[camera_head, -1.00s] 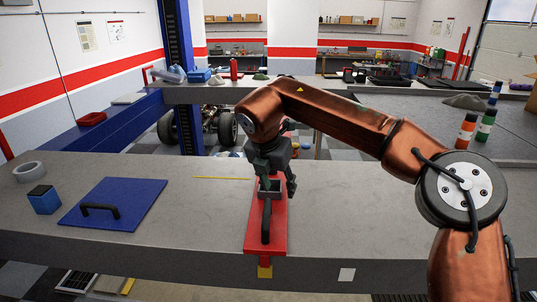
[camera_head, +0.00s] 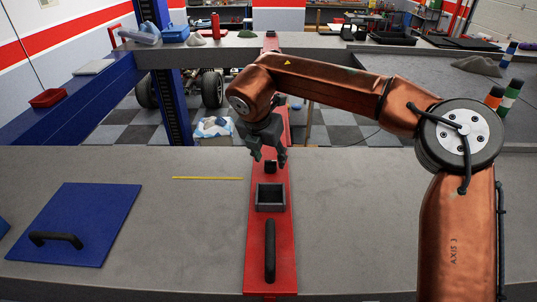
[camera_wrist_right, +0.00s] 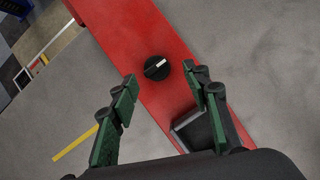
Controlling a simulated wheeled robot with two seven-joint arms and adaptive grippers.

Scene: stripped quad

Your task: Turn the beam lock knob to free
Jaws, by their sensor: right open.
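The beam lock knob (camera_wrist_right: 157,67) is a small round black knob with a white pointer line, set on the red beam (camera_wrist_right: 148,40). In the head view, the knob (camera_head: 270,168) sits on the red beam (camera_head: 257,240) just behind a dark open box (camera_head: 271,197). My right gripper (camera_head: 269,158) hangs over the beam by the knob, open and empty. In the wrist view, the fingers of the right gripper (camera_wrist_right: 166,92) are spread, with the knob beyond their tips and roughly between them. My left gripper is not in view.
A black handle (camera_head: 270,250) stands on the beam's near end. A blue panel with a handle (camera_head: 85,215) lies on the grey bench (camera_head: 370,220) at left, and a yellow strip (camera_head: 207,178) lies left of the beam. The bench right of the beam is clear.

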